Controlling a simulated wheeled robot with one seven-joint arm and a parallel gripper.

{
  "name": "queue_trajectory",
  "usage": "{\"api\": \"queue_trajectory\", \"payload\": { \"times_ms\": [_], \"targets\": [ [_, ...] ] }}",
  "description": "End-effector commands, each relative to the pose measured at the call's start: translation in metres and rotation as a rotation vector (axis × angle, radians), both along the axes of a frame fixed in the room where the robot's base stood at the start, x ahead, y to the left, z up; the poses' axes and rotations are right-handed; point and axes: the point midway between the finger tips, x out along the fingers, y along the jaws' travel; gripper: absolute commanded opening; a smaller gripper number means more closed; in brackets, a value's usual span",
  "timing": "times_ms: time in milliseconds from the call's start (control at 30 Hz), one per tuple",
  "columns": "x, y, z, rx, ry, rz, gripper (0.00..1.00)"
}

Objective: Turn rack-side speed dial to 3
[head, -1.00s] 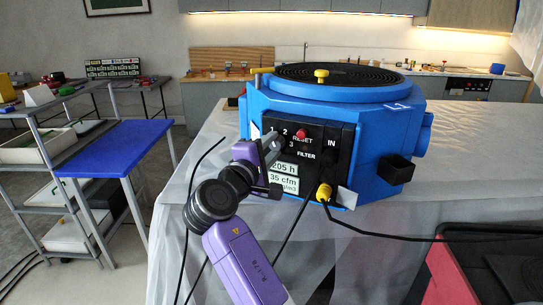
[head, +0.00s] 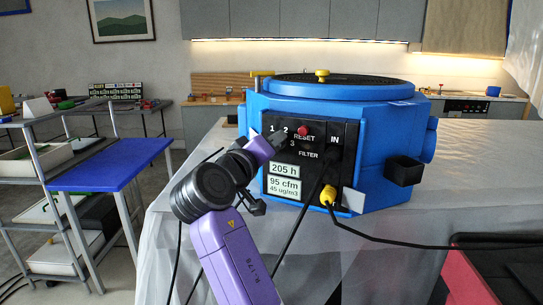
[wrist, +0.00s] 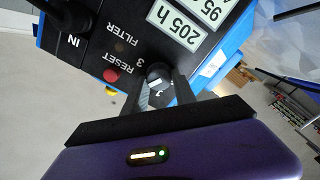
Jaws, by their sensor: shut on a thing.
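The printed 3 (wrist: 139,62) is beside the dial. In the head view my gripper (head: 276,138) covers the dial, while 1, 2 and 3 show around it. I cannot tell which number the white mark faces.
A red reset button (head: 303,130) sits close to the dial. Labels reading 205 h (head: 283,169) and 95 cfm (head: 284,185) are below. A black cable enters the IN port, and a yellow plug (head: 328,195) is lower right. A blue-topped rack (head: 95,172) stands at left.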

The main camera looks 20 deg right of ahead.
Motion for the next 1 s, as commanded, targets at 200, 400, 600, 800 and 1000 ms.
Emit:
{"api": "queue_trajectory", "payload": {
  "times_ms": [200, 400, 600, 800, 1000],
  "targets": [
    [-0.0008, -0.0004, -0.0063, 0.152, -0.137, -0.002, 0.00],
    [-0.0014, -0.0006, -0.0058, 0.291, -0.266, -0.002, 0.00],
    [-0.0017, -0.0016, -0.0056, 0.429, -0.395, -0.003, 0.00],
    [-0.0022, -0.0018, -0.0051, 0.560, -0.515, -0.003, 0.00],
    [-0.0026, -0.0024, -0.0047, 0.665, -0.614, -0.004, 0.00]
  ]
}}
